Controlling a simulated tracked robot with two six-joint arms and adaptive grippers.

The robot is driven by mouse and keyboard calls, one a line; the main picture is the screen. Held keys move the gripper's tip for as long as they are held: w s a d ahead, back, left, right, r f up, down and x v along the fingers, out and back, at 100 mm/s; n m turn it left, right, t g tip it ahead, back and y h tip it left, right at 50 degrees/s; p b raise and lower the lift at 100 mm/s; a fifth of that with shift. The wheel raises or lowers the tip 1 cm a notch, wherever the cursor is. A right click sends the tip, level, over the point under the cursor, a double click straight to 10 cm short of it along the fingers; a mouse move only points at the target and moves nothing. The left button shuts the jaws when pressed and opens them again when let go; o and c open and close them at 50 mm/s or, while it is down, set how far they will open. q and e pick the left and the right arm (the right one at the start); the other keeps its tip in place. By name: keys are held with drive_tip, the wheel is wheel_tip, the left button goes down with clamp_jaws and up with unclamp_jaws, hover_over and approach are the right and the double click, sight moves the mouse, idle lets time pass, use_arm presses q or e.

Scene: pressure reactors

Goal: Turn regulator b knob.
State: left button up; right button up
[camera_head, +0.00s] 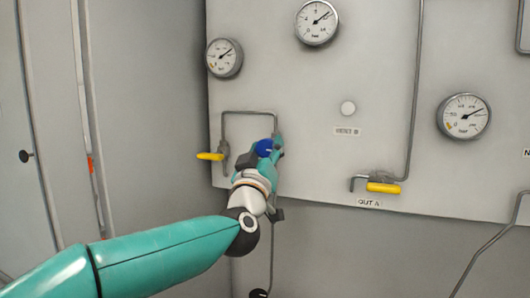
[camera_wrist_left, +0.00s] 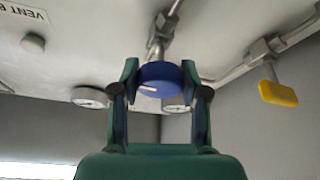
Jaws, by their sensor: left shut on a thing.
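The regulator knob (camera_head: 264,147) is blue and round, on the lower left of the grey panel, below a bent pipe. In the left wrist view the knob (camera_wrist_left: 160,79) shows a white mark on its face and sits between both fingers. My left gripper (camera_head: 268,150) is at the knob; in the left wrist view the gripper (camera_wrist_left: 160,80) is shut on it, one finger on each side. The knob is partly hidden by the gripper in the head view. My right gripper is not in view.
A yellow valve handle (camera_head: 210,156) is just left of the knob. Another yellow handle (camera_head: 383,188) is to the right, above the OUT A label (camera_head: 368,203). Gauges (camera_head: 224,58) and (camera_head: 317,23) are above. A white button (camera_head: 348,108) is above the VENT B label (camera_head: 347,131).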

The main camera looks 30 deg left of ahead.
use_arm(q)
drive_tip(key=shift+n+y, duration=0.3)
drive_tip(key=shift+n, duration=0.4)
drive_tip(key=o, duration=1.1)
drive_tip(key=shift+o, duration=0.2)
drive_tip(key=shift+s+g, duration=0.15)
drive_tip(key=shift+g, duration=0.15)
drive_tip(key=v, duration=1.1)
drive_tip(key=shift+s+d+f, duration=0.15)
drive_tip(key=shift+s+f, duration=0.15)
